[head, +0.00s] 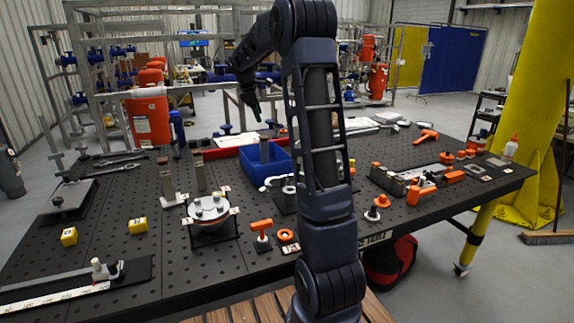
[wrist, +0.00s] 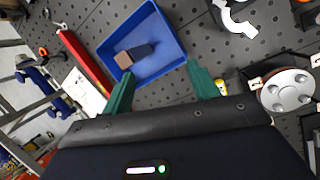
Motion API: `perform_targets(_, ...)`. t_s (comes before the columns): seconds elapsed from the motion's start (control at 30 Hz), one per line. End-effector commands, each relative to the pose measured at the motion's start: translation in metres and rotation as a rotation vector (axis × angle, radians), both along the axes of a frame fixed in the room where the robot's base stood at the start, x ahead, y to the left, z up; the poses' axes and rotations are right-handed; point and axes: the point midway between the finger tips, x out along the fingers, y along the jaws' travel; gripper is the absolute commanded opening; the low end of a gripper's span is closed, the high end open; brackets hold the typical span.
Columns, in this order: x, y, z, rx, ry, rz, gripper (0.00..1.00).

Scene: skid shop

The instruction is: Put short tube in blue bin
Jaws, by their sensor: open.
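The blue bin (head: 254,171) stands near the middle of the bench, partly behind my arm in the head view. In the wrist view the blue bin (wrist: 167,55) lies ahead of my fingers. My gripper (head: 256,112) is above and behind the bin. Its two green fingers (wrist: 161,88) are spread wide with nothing between them.
A red bar (wrist: 85,62) lies beside the bin. A round flange plate (head: 209,210), upright metal posts (head: 167,184) and yellow cubes (head: 138,225) stand to the left. Orange-handled tools (head: 421,190) and small parts crowd the right. Bare perforated bench shows between them.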

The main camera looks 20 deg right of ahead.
Motion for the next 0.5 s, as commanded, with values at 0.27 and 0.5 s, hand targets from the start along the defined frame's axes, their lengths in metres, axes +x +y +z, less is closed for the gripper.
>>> perform_targets(0.27, -0.09, 0.011, 0.034, 0.081, -0.119, -0.203, 0.6)
perform_targets(0.5, -0.168, 0.02, 0.046, 0.16, -0.209, -0.385, 0.6)
